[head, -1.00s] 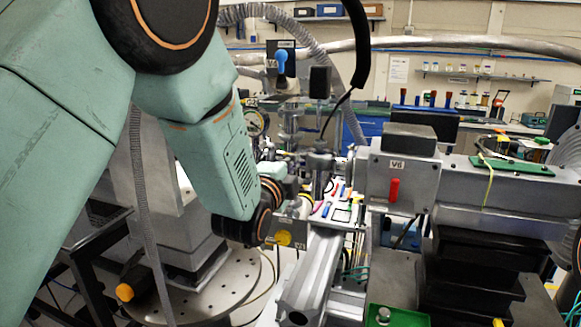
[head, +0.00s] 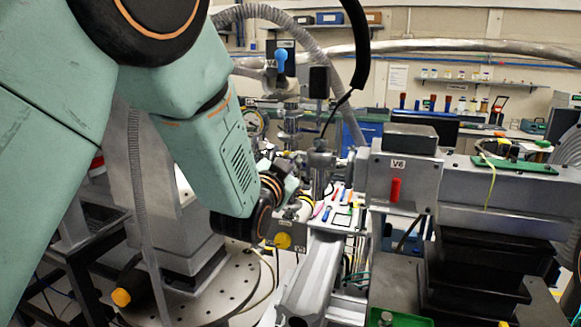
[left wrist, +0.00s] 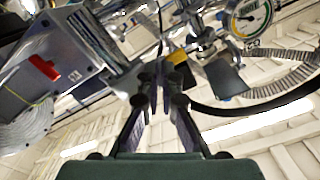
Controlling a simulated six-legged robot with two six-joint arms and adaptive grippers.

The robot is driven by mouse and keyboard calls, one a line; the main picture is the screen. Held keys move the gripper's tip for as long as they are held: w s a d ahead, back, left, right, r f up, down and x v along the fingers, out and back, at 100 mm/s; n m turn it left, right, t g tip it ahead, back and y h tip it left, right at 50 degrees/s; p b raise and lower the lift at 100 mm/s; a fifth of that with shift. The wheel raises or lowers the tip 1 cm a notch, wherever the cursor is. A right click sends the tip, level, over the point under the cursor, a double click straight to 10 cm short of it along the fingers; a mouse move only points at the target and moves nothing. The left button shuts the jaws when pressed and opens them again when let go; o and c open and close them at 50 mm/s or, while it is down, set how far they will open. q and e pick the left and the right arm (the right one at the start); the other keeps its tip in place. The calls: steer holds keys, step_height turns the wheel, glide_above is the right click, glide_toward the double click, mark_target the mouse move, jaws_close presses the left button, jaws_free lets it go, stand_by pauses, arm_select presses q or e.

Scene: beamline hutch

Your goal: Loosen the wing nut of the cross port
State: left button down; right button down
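A metal cross-shaped fitting (head: 319,158) stands on the beamline in the middle of the head view, left of the V6 valve block. I cannot make out the wing nut clearly in either view. My left gripper (left wrist: 157,82) points away from the left wrist camera, with its two dark fingers converging to a narrow gap among metal fittings. Whether anything thin is between the fingertips is not clear. In the head view the left wrist hides most of the gripper, which is near the fitting. My right gripper is out of view.
The V6 valve block (head: 403,178) with a red handle stands just right of the fitting. A blue-handled valve (head: 281,62) rises behind. A metal rail (head: 312,278) runs below. A round gauge (left wrist: 249,17) and a black hose (left wrist: 255,108) show close by in the wrist view.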

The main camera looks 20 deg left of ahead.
arm_select(q)
steer(key=shift+d+r+n+b, duration=0.1)
steer(key=shift+n+b, duration=0.2)
steer(key=shift+n, duration=2)
steer(key=c, duration=2)
jaws_free()
steer(key=o, duration=0.4)
steer(key=shift+o, duration=0.2)
